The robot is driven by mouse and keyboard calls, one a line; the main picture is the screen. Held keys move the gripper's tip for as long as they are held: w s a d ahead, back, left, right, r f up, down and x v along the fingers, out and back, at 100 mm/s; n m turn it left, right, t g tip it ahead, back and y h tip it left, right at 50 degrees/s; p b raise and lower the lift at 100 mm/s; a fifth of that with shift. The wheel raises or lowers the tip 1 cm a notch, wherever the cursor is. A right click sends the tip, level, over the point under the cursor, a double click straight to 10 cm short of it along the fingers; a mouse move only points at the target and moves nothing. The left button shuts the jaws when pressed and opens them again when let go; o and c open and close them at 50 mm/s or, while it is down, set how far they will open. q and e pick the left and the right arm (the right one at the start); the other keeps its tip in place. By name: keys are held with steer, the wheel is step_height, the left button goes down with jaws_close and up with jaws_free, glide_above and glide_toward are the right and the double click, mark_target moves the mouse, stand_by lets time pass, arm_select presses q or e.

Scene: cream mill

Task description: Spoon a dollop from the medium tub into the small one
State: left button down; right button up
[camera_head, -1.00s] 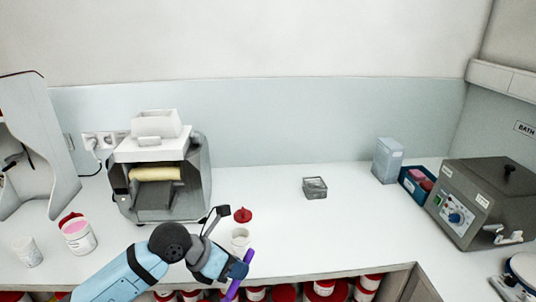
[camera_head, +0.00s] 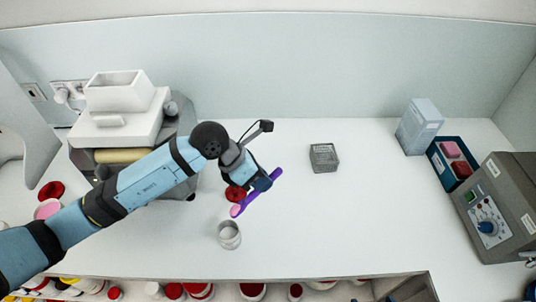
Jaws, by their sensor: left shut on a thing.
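My left gripper (camera_head: 262,183) is shut on a purple spoon (camera_head: 263,188), held tilted above the counter. The spoon's lower left end carries a pink dollop (camera_head: 236,211). This end appears just behind and above the small tub (camera_head: 229,238), which stands open and upright with a pale inside. The medium tub (camera_head: 47,209), open with pink cream, is at the far left, partly hidden behind my left arm. A red lid (camera_head: 235,194) lies behind the small tub, partly covered by the gripper and spoon. My right gripper is out of view.
The mill (camera_head: 120,125) stands at the back left, with a larger red lid (camera_head: 51,191) near the medium tub. A small grey box (camera_head: 324,157) lies mid-counter. A blue tray (camera_head: 452,163) and a grey bath (camera_head: 497,210) are at right. The counter's centre right is clear.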

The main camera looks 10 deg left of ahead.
arm_select(q)
steer(key=shift+w, duration=0.1)
steer(key=shift+s+f+b, duration=0.35)
steer(key=shift+f, duration=0.05)
steer(key=shift+w+f+b, duration=0.1)
steer(key=shift+f+b, duration=0.9)
steer(key=shift+f, duration=0.85)
steer(key=shift+f+b, duration=0.45)
stand_by(0.5)
steer(key=shift+w+d, duration=0.2)
steer(key=shift+r, duration=0.1)
stand_by(0.7)
steer(key=shift+r+p, duration=1.4)
steer(key=shift+r, duration=1.55)
